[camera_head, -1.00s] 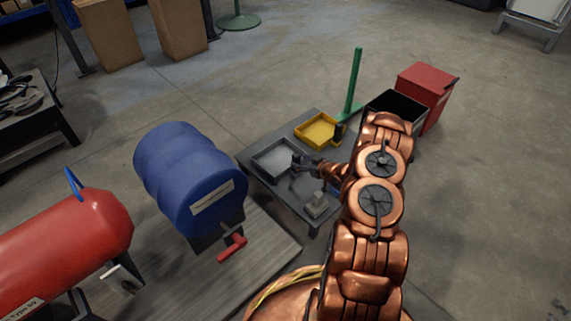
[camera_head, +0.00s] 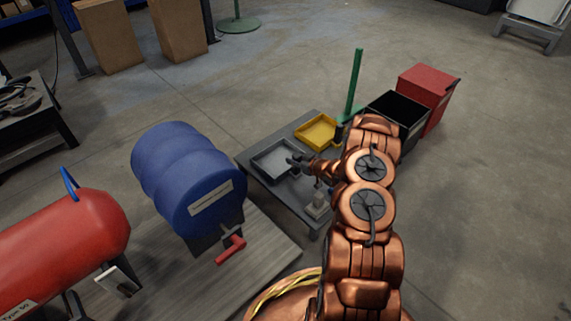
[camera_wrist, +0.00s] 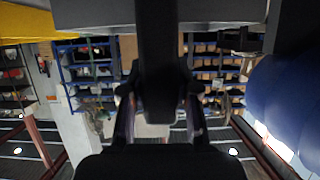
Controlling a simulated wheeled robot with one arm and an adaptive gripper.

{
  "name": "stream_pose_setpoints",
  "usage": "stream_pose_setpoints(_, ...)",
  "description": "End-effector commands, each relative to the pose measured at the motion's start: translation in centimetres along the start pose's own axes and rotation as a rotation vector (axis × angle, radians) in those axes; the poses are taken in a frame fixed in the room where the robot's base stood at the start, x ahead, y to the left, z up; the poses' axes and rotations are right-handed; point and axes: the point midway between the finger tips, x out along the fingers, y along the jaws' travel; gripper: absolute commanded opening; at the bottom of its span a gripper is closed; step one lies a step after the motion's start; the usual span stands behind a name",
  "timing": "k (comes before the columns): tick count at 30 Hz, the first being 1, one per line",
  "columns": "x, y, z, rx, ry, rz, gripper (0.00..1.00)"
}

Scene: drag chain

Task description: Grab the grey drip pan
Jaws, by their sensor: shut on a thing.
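The grey drip pan (camera_head: 262,160) is a shallow square tray on the dark low table, beside the blue drum. My gripper (camera_head: 297,161) is at the pan's right wall, shut on it. The finger contact is small and partly hidden by the wrist in the head view. In the wrist view, which looks upside down, the fingers (camera_wrist: 158,106) stand either side of a dark upright piece, with a grey surface across the top.
A yellow tray (camera_head: 318,131) sits behind on the same table (camera_head: 284,195), with a small grey object (camera_head: 316,207) at its front. The blue drum (camera_head: 185,175) with a red tap is close on the left. A green post (camera_head: 354,85) and black bin (camera_head: 398,108) stand behind right.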

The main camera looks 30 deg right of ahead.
Motion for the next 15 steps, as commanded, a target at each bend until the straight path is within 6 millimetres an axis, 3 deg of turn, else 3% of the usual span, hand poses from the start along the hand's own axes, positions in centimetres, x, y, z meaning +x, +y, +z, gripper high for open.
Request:
stream_pose_setpoints(5,0.0,-0.02,0.03,0.0,0.0,0.0,0.0)
stream_pose_setpoints(15,0.0,-0.04,0.04,0.0,-0.001,-0.001,0.0)
